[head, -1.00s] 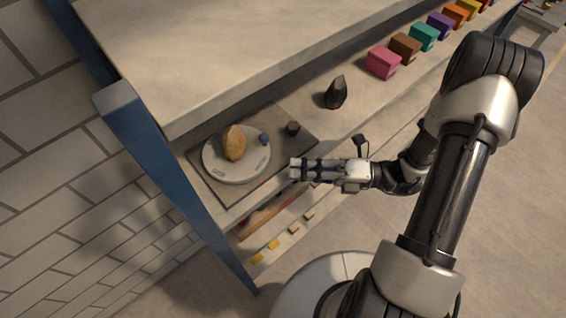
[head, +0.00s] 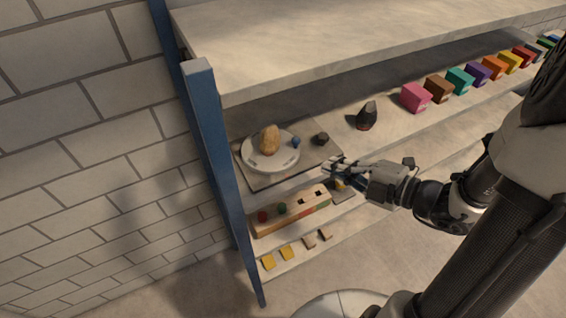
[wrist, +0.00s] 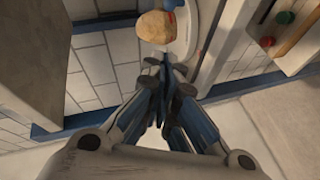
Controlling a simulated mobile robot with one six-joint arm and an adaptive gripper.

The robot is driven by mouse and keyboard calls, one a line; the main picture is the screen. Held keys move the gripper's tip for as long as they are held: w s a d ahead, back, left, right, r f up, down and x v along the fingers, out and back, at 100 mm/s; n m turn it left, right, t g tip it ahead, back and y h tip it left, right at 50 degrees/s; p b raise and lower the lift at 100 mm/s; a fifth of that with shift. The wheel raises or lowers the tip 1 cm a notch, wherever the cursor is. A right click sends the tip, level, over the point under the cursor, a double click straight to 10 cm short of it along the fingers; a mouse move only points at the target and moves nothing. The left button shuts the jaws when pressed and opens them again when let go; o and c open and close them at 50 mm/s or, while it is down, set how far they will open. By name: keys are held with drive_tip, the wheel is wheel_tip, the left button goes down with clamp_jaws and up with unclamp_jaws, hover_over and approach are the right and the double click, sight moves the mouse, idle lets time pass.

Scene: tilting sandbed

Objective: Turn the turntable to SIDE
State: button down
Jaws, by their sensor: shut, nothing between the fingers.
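The turntable (head: 271,163) is a round white disc on a grey square board (head: 322,157) at the left end of the middle shelf. A tan, potato-like lump (head: 269,139) and a small blue knob (head: 296,142) are on the disc. Part of the disc also shows at the top of the wrist view (wrist: 190,45), with the tan lump (wrist: 154,27) on it. My gripper (head: 331,169) is shut and empty, at the front right edge of the board, apart from the disc. In the wrist view its closed fingers (wrist: 163,65) point toward the disc. Any lettering on the disc is too small to read.
A dark knob (head: 320,138) sits on the board's right side. A black pointed object (head: 367,115) stands farther right, then a row of coloured blocks (head: 415,97). A blue post (head: 214,150) stands at left; the upper shelf (head: 350,45) overhangs.

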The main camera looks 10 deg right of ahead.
drive_tip(key=x, duration=0.4)
drive_tip(key=w+d+x, duration=0.1)
drive_tip(key=x, duration=0.3)
drive_tip(key=d+f+b+x, duration=0.1)
drive_tip(key=x, duration=0.3)
drive_tip(key=shift+w, duration=0.45)
drive_tip(key=shift+w+f, duration=0.15)
drive_tip(key=shift+w, duration=0.25)
